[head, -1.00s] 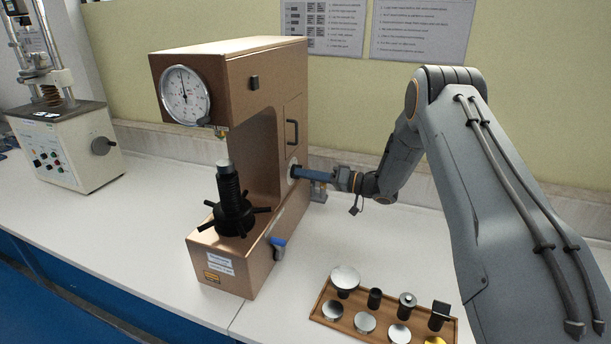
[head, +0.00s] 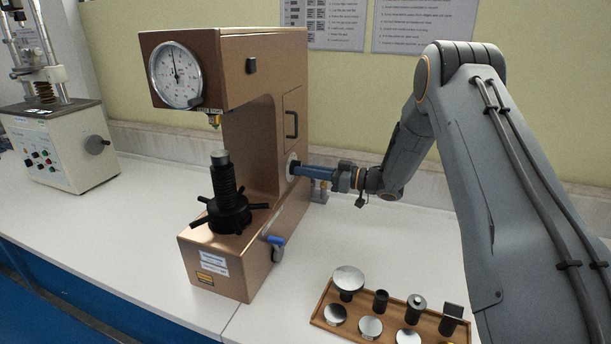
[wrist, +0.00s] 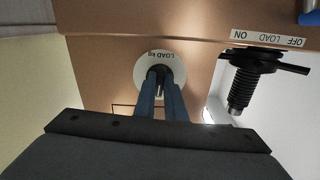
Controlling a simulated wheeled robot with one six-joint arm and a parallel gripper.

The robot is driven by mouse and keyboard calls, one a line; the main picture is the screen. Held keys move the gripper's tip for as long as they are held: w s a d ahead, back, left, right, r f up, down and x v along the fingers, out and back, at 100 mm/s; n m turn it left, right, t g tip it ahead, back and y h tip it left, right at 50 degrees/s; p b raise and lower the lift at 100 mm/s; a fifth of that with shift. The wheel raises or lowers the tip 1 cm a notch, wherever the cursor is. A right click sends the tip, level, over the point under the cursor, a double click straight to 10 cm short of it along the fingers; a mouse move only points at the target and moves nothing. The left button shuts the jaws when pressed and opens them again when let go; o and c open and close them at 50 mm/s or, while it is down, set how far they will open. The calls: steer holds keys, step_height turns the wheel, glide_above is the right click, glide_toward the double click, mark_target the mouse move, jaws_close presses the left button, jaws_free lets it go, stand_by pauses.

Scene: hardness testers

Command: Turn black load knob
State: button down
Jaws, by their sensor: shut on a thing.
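The copper-coloured hardness tester (head: 240,85) stands on the white bench, left of my arm. Its white round LOAD kg dial plate (head: 291,161) is on the right side wall, below the black door handle. My gripper (head: 299,170), with blue fingers, reaches in from the right to this plate. In the wrist view, the fingers are shut on the black load knob (wrist: 159,79) at the centre of the dial plate (wrist: 139,74). The fingers hide most of the knob, and its pointer setting cannot be read.
A blue-tipped lever (head: 276,241) sticks out low on the tester's side. A wooden tray (head: 325,319) of anvils and test blocks lies at the front right. The black spindle and handwheel (head: 229,211) stand at the tester's front. Another testing machine (head: 65,145) stands far left.

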steer(key=shift+n+b, duration=0.3)
steer(key=shift+n, duration=0.2)
steer(key=c, duration=1.8)
jaws_free()
steer(key=shift+d, duration=0.1)
steer(key=b+v, duration=0.2)
steer(key=v, duration=0.5)
steer(key=shift+s+d, duration=0.15)
steer(key=shift+d, duration=0.15)
